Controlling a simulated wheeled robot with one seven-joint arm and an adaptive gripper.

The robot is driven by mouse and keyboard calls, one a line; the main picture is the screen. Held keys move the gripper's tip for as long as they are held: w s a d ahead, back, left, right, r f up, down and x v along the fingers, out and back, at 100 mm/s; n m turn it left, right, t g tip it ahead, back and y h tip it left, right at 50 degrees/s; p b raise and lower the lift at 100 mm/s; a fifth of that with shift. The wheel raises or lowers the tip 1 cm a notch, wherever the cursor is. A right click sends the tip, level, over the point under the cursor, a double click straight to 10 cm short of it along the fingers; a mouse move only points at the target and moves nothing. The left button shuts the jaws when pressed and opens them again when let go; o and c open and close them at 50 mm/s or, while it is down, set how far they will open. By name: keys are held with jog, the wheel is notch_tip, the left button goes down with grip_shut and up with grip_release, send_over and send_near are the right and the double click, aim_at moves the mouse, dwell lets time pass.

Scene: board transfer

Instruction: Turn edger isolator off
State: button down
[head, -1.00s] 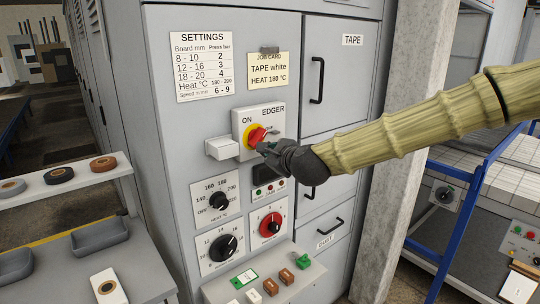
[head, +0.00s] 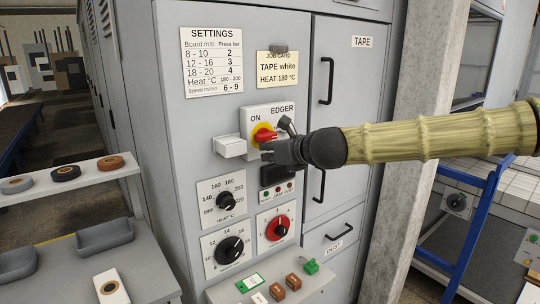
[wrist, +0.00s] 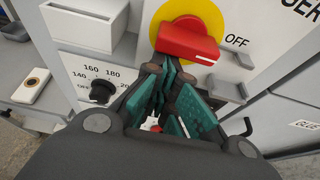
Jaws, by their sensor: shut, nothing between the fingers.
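The edger isolator is a red knob (head: 264,135) on a yellow disc, on a white plate marked ON and EDGER. In the wrist view the red knob (wrist: 190,42) has its bar lying nearly crosswise, its white-marked end pointing right, just below the word OFF. My gripper (head: 268,152) is at the lower right of the knob in the head view and hides part of the plate. In the wrist view my gripper (wrist: 172,80) is shut and empty, its tips right at the knob's lower edge. I cannot tell whether they touch it.
A white box (head: 230,146) juts out left of the isolator. Below are a heat dial (head: 226,201), a red dial (head: 277,228) and a black dial (head: 230,249). A ledge with small blocks (head: 292,281) projects underneath. A concrete pillar (head: 412,150) stands right of the cabinet.

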dwell(0.4)
notch_tip(320, 180, down, 4)
jog(key=b, duration=0.4)
jog(key=b+v, duration=0.1)
jog(key=v, duration=0.9)
dwell(0.3)
jog(key=shift+f, duration=0.15)
